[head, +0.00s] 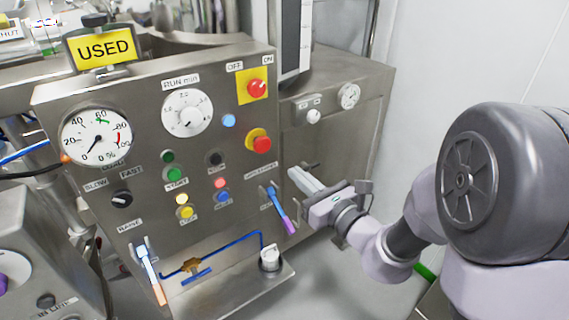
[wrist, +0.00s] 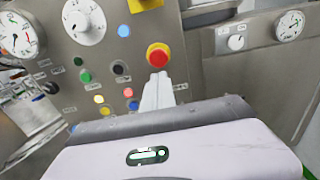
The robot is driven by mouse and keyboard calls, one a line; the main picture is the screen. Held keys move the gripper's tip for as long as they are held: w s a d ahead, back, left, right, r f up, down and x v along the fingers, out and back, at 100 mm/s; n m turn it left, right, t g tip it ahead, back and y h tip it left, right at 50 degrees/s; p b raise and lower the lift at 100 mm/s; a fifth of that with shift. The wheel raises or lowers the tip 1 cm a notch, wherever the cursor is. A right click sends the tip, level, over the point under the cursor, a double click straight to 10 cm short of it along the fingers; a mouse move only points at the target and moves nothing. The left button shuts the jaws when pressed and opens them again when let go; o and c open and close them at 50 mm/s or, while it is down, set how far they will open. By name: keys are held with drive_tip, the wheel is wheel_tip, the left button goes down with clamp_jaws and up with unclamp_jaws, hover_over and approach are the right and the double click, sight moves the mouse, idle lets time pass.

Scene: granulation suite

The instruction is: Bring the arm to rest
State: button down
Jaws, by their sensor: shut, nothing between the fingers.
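My gripper (head: 295,175) is shut and empty. It reaches in from the right and points left at the steel control panel (head: 140,213). Its fingertips are just right of the panel's edge and above the blue lever with a purple grip (head: 287,224). I cannot tell whether they touch anything. In the wrist view the closed fingers (wrist: 158,84) show below the red button on its yellow base (wrist: 158,56). That button also shows in the head view (head: 262,144). My arm is bent, with its large joint at the right.
The panel carries a gauge (head: 97,136), a white dial (head: 186,112), a red and yellow OFF switch (head: 256,88) and several coloured buttons. A second lever with an orange grip (head: 158,292) hangs lower left. Free room shows at the white wall (head: 430,60).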

drive_tip(key=shift+v, duration=1.1)
drive_tip(key=shift+s, duration=0.15)
